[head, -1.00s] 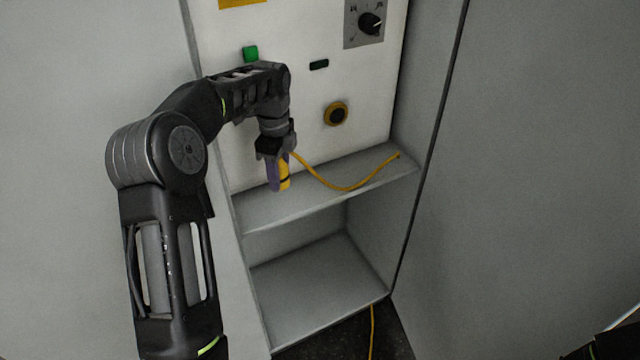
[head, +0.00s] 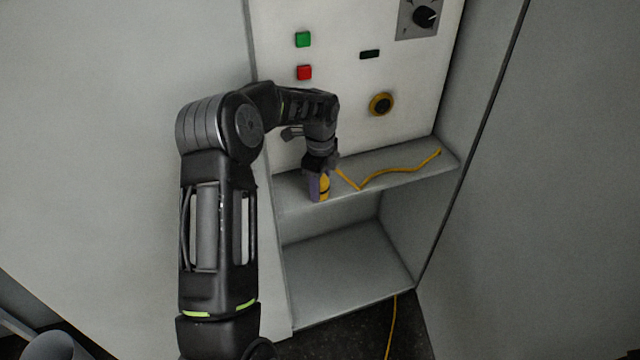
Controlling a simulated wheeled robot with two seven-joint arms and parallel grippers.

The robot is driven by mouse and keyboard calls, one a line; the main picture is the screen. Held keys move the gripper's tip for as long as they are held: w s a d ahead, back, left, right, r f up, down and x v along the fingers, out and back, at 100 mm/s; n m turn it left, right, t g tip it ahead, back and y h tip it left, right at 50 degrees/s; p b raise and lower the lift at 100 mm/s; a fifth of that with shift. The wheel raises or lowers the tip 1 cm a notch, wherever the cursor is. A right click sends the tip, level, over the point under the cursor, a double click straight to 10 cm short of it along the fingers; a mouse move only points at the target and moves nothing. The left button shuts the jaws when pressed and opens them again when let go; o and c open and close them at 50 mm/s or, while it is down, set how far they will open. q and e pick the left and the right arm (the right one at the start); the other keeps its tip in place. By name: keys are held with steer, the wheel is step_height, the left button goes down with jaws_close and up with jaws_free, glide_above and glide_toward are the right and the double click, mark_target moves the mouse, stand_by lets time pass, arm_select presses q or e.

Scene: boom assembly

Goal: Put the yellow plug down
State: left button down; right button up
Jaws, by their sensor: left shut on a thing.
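The yellow plug (head: 324,187) is held upright in my left gripper (head: 318,186), at the front left part of the grey shelf (head: 400,170). The gripper's fingers are shut on the plug and partly hide it. The plug's lower end looks at or just above the shelf surface; I cannot tell whether it touches. A yellow cable (head: 400,170) runs from the plug across the shelf to the right. My right gripper is not in view.
The white panel behind the shelf has a round yellow-ringed socket (head: 381,104), a green button (head: 303,39), a red button (head: 304,72) and a black knob (head: 425,16). A lower compartment (head: 345,265) is empty. Cabinet walls stand close on both sides.

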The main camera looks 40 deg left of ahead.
arm_select(q)
steer(key=shift+f, duration=0.25)
steer(key=c, duration=0.8)
jaws_free()
step_height(320, 180, up, 12)
steer(key=shift+r+b, duration=0.1)
steer(key=shift+b, duration=0.95)
